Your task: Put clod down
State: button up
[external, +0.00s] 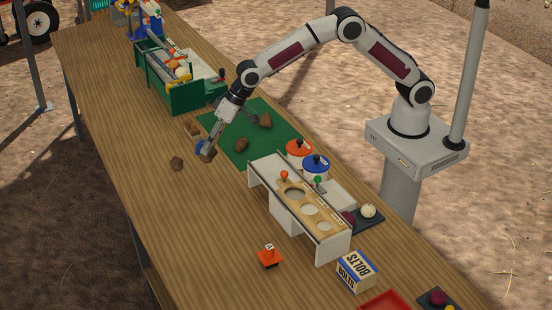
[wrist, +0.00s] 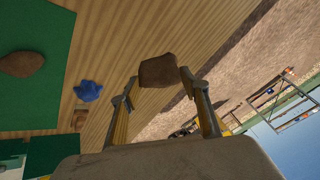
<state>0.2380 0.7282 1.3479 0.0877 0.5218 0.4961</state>
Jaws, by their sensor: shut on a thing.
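My gripper (external: 213,145) is over the wooden table, just left of the green mat. It is shut on a brown clod (external: 207,156), which shows between the two fingertips in the wrist view (wrist: 158,71). I cannot tell whether the held clod touches the table. Other clods lie on the mat, one in the middle (external: 242,145) and one farther right (external: 265,121).
A crumpled blue thing (wrist: 88,91) lies beside my gripper. A brown piece (external: 193,128) is near the green mat's (external: 222,129) left corner. A green bin (external: 187,98) stands behind, and a white sorting rack (external: 270,190) stands in front. Bare wood is free at left.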

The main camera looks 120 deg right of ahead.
jog(key=s+d+m+h, duration=0.1)
jog(key=s+d+m, duration=0.1)
jog(key=s+d, duration=0.8)
jog(key=s+d+f+m+h, duration=0.1)
jog(key=s+d+m, duration=0.1)
jog(key=s+d, duration=0.9)
jog(key=d, duration=0.6)
jog(key=shift+f+g, duration=0.25)
jog(key=shift+g, duration=0.15)
jog(key=shift+w, duration=0.1)
jog(key=shift+f, duration=0.1)
jog(key=shift+f, duration=3.05)
jog(key=shift+f, duration=0.1)
jog(key=shift+f, duration=1.75)
